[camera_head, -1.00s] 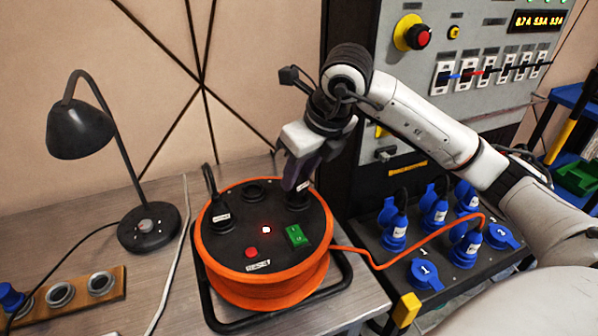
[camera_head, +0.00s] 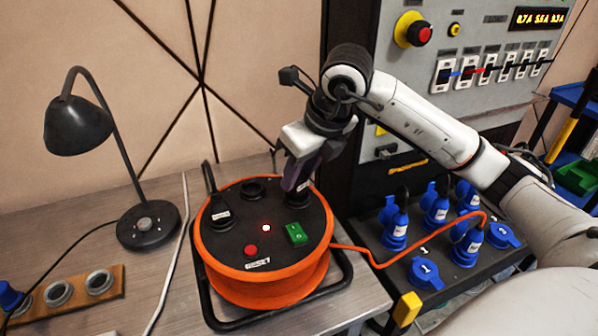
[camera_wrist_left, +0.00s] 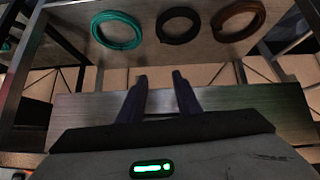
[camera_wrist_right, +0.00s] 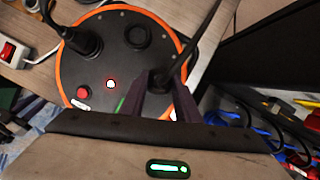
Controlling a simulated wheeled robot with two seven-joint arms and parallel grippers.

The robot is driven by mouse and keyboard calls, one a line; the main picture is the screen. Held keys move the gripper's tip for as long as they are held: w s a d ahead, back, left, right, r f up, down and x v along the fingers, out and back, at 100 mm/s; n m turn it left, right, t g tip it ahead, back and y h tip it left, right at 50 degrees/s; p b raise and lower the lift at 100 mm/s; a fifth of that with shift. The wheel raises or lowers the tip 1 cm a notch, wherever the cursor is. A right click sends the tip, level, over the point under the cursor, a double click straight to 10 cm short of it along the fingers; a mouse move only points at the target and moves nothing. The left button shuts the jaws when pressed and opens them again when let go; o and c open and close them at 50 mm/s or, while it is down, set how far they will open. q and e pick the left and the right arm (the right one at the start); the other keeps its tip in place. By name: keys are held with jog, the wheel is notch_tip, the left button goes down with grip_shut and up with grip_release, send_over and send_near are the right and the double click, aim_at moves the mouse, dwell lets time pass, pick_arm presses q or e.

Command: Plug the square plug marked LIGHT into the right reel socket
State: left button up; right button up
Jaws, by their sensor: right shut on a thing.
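The orange cable reel (camera_head: 262,283) stands on the bench with a dark top face. My right gripper (camera_head: 298,182) is over the right side of that face, shut on a black plug (camera_head: 298,199) with a small pale label too small to read. The plug stands upright at the right reel socket, which it and the fingers cover; I cannot tell how deep it sits. In the right wrist view the plug (camera_wrist_right: 158,82) is between the fingers, its cable running up and right. My left gripper (camera_wrist_left: 160,80) is open and empty, seen only in the left wrist view.
Another black plug (camera_head: 221,214) sits in the left reel socket. The back socket (camera_head: 253,189) is empty. A desk lamp (camera_head: 80,125) and a wooden socket strip (camera_head: 75,290) are at left. A rack of blue connectors (camera_head: 436,215) is at right, beside the panel (camera_head: 470,80).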

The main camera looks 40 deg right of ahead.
jog(key=shift+f+b, duration=0.55)
jog(key=shift+f, duration=0.15)
jog(key=o, duration=1.7)
jog(key=shift+c, duration=0.2)
jog(key=shift+r, duration=0.1)
jog(key=shift+r+p, duration=2.3)
jog(key=shift+r, duration=0.65)
jog(key=shift+s+f, duration=0.1)
